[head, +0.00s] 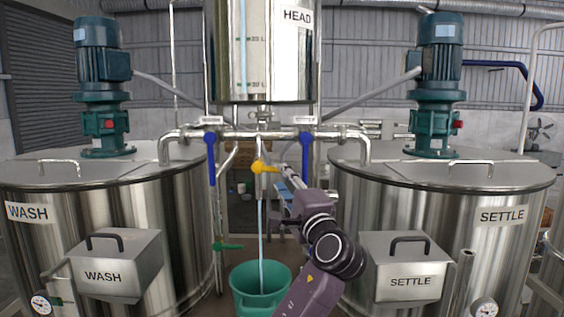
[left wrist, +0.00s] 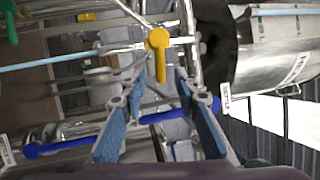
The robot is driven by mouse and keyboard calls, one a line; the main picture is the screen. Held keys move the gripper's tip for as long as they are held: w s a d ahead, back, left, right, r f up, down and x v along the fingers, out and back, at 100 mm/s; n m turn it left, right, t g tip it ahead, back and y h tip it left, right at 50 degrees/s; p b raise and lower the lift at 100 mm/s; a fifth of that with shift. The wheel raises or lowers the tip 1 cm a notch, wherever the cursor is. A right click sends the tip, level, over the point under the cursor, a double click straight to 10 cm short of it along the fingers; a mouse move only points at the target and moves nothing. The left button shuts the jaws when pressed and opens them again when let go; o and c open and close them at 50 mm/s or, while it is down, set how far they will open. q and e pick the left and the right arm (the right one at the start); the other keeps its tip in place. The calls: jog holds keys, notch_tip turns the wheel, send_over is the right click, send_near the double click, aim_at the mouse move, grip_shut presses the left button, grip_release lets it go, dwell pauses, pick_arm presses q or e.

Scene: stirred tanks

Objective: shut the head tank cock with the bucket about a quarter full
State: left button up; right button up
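The yellow cock handle (head: 264,167) sits below the pipe under the HEAD tank (head: 263,60), lying sideways and pointing right. A pale blue stream (head: 262,225) runs from the cock into the green bucket (head: 261,290) below. The water level inside the bucket cannot be made out. My left gripper (head: 286,172) is just right of the yellow handle. In the left wrist view its fingers (left wrist: 160,88) are apart and empty, with the yellow handle (left wrist: 158,52) beyond the gap between the tips. I cannot tell whether they touch it. My right gripper is not in view.
Blue handles hang left (head: 210,158) and right (head: 305,158) of the cock. A green handle (head: 228,247) is by the bucket. The WASH tank (head: 185,230) and SETTLE tank (head: 510,240) flank a narrow gap. A pipe (head: 265,133) crosses above the cock.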

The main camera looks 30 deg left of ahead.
aim_at(277, 172)
pick_arm(q)
jog(key=p+x, duration=0.2)
jog(key=x, duration=0.2)
jog(key=shift+a+r, duration=0.2)
jog(key=shift+w+a, duration=0.4)
jog(key=shift+a, duration=0.05)
grip_shut()
